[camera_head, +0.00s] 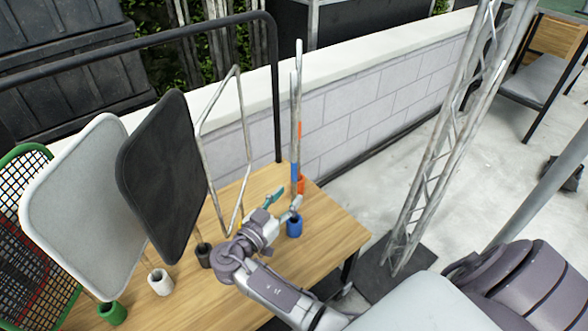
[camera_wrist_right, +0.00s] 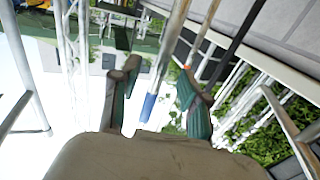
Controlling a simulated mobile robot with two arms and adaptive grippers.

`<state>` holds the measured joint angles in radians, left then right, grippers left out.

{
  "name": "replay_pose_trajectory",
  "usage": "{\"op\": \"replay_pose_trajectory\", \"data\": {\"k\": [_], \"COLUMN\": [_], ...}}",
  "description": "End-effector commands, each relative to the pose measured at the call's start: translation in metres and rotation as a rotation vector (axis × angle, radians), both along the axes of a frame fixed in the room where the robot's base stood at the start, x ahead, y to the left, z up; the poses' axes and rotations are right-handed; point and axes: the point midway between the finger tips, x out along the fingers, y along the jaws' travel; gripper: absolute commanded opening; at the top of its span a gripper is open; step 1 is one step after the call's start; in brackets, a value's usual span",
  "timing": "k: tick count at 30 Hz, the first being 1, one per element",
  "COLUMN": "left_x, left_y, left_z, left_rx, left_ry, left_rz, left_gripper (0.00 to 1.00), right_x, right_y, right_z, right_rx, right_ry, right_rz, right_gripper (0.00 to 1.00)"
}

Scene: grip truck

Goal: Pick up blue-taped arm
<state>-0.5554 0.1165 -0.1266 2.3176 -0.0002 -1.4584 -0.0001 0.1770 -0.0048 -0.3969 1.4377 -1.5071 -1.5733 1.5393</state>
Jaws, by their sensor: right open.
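The blue-taped arm (camera_head: 294,172) is a thin grey metal pole with a band of blue tape low on it. It stands upright in a blue holder (camera_head: 294,227) near the right end of the wooden table. My right gripper (camera_head: 288,197) is open just above the blue holder, close to the pole. In the right wrist view, the blue tape (camera_wrist_right: 148,107) shows between the two spread fingers of the right gripper (camera_wrist_right: 158,72), nearer the left finger. Whether a finger touches the pole, I cannot tell. My left gripper is not in view.
An orange-taped pole (camera_head: 300,130) stands close behind the blue one. To the left are a bare wire frame (camera_head: 235,100), a black panel (camera_head: 163,170) and a white panel (camera_head: 80,205) in holders. The table's right end (camera_head: 335,228) is clear. A lattice tower (camera_head: 440,160) stands beyond it.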

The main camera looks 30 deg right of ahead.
Motion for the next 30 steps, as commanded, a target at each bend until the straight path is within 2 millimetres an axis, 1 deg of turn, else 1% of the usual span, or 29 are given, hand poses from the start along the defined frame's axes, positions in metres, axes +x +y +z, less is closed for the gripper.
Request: {"op": "replay_pose_trajectory", "data": {"k": [1,6,9,14,15,17,21,23,30], "left_x": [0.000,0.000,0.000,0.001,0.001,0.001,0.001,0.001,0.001], "left_y": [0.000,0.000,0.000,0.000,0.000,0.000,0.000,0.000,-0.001], "left_z": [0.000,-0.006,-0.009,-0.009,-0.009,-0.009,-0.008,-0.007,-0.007], "left_rx": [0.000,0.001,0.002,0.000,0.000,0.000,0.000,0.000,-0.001], "left_ry": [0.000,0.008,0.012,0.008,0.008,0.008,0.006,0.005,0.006], "left_rz": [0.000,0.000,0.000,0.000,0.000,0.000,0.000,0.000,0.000], "left_gripper": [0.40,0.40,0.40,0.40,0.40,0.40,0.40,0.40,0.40], "right_x": [0.004,0.014,0.017,0.017,0.017,0.016,0.016,0.016,0.017], "right_y": [-0.008,-0.031,-0.037,-0.036,-0.036,-0.036,-0.036,-0.036,-0.036], "right_z": [0.001,0.001,0.000,0.000,0.000,0.000,0.000,0.000,0.001], "right_rx": [-0.003,-0.002,-0.001,0.000,0.000,0.000,0.000,0.000,-0.001], "right_ry": [-0.001,0.000,0.001,0.001,0.001,0.001,0.001,0.001,-0.002], "right_rz": [-0.002,-0.002,0.000,0.000,0.000,0.000,0.000,0.000,-0.001], "right_gripper": [0.45,0.45,0.45,0.45,0.42,0.32,0.09,0.00,0.00]}}
